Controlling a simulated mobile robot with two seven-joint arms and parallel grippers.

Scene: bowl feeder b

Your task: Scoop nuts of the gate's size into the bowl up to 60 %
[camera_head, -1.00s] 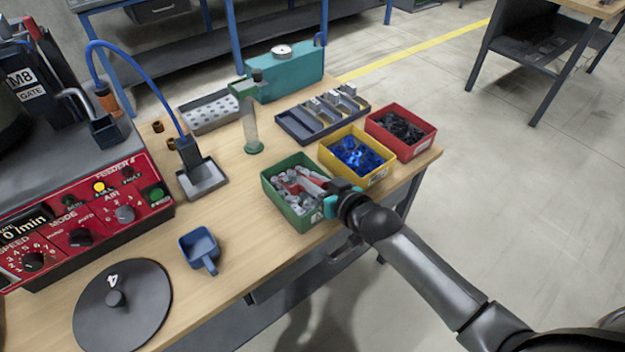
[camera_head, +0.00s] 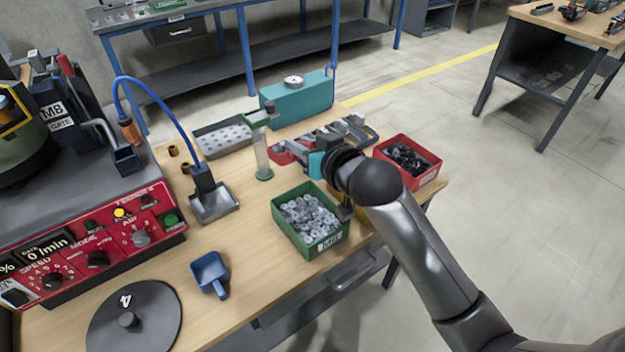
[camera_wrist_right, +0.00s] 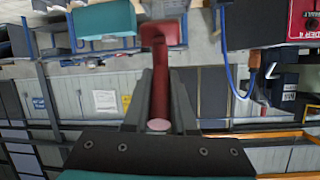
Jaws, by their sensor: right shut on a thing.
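My right gripper (camera_head: 308,155) is shut on the handle of a red scoop (camera_head: 283,153). In the right wrist view the scoop's handle (camera_wrist_right: 160,90) stands between the two fingers. The scoop is beyond the green bin, over or near the grey sorting tray; whether nuts lie in it I cannot tell. The green bin (camera_head: 284,231) holds grey nuts (camera_head: 309,213), and its label seems to read M8. A sign reading M8 GATE (camera_head: 57,116) is on the feeder at the left. The feeder bowl (camera_head: 22,140) shows only partly at the left edge. My left gripper is not in view.
A blue scoop (camera_head: 208,271) and a black lid (camera_head: 150,330) marked 4 lie on the table. A red bin (camera_head: 428,180) holds black parts. My arm mostly hides the yellow bin. A clear tube on a stand (camera_head: 262,160) and a teal box (camera_head: 300,100) stand behind.

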